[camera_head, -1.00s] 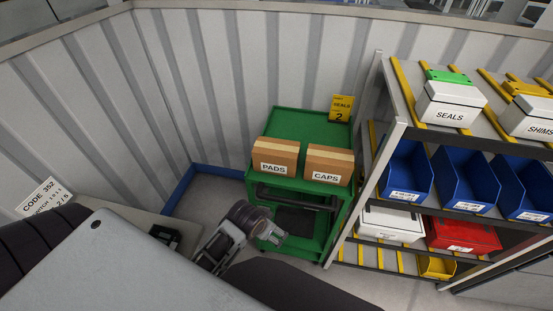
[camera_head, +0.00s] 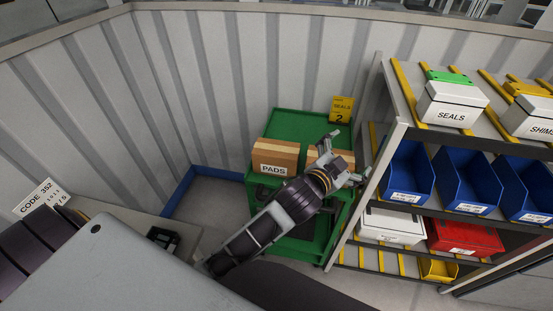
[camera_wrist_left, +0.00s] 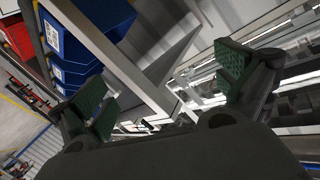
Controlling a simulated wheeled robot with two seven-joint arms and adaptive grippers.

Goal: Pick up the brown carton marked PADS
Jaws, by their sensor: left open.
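The brown carton marked PADS (camera_head: 275,156) sits upright on the top of a green cart (camera_head: 300,122) in the head view. A second brown carton (camera_head: 344,158), marked CAPS in the earlier view, stands to its right, largely hidden behind my gripper. My left gripper (camera_head: 348,157) is open and empty, in front of and above the second carton, to the right of the PADS carton. In the left wrist view the two green-padded fingers (camera_wrist_left: 172,88) are spread wide with nothing between them. Neither carton shows there. My right gripper is not in view.
A shelf rack (camera_head: 393,85) stands close to the right of my gripper, with blue bins (camera_head: 463,178), a red bin (camera_head: 464,236) and a white SEALS box (camera_head: 450,103). Corrugated walls close off the back.

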